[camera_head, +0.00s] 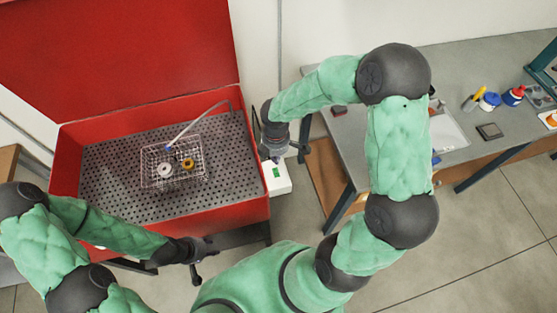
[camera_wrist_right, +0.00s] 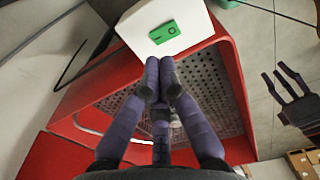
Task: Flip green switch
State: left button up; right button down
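The green switch (camera_head: 277,172) is a small green rectangle on a white box (camera_head: 282,183) at the right side of the red basin. In the right wrist view, the green switch (camera_wrist_right: 164,32) lies on the white box (camera_wrist_right: 145,17), just beyond my fingertips. My right gripper (camera_wrist_right: 160,72) has its fingertips together with nothing between them and looks apart from the switch. In the head view, my right gripper (camera_head: 290,150) hangs over the back of the box. My left gripper (camera_head: 208,258) is empty, its fingers spread, in front of the basin.
The red basin (camera_head: 170,214) has a raised lid (camera_head: 120,50) and a perforated floor. A wire basket (camera_head: 174,162) with small round parts stands inside, with a hose above. A grey workbench (camera_head: 465,70) with bottles and trays stands right.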

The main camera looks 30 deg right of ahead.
notch_tip(320, 180, up, 8)
jog(key=p, duration=0.1)
jog(key=shift+a, duration=0.2)
jog(key=shift+f, duration=0.2)
dwell(0.4)
